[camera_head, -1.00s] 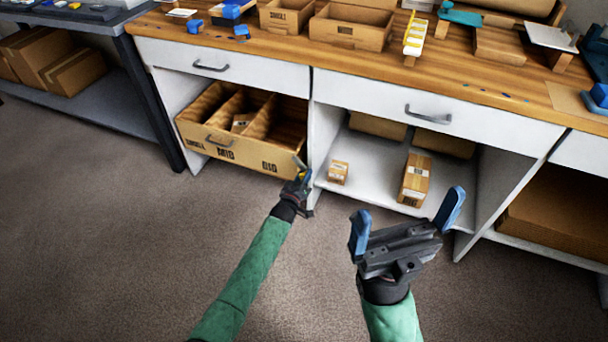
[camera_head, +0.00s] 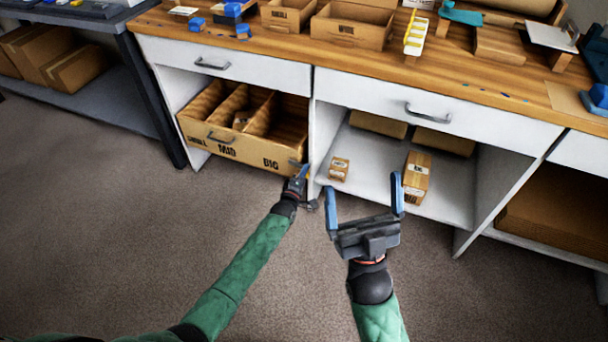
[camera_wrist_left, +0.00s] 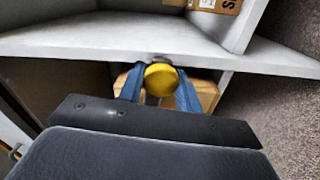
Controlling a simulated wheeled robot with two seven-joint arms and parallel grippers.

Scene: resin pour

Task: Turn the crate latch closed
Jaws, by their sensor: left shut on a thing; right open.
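The wooden crate (camera_head: 225,158), marked SMALL, MID and BIG on its front, sits in the left bay of the bench. My left gripper (camera_head: 300,170) is at the crate's right front corner, by the bay's divider. The left wrist view shows a round yellow latch knob (camera_wrist_left: 161,79) between the two blue fingers of my left gripper (camera_wrist_left: 158,88), which is shut on it. The rest of the latch is mostly hidden, so its angle cannot be told. My right gripper (camera_head: 364,205) is open and empty, in front of the middle bay.
A small carton (camera_head: 339,168) and a larger carton (camera_head: 416,178) stand on the white shelf (camera_head: 370,185) of the middle bay. Wooden bins (camera_head: 350,28) stand on the worktop (camera_head: 475,72). The carpet in front is clear.

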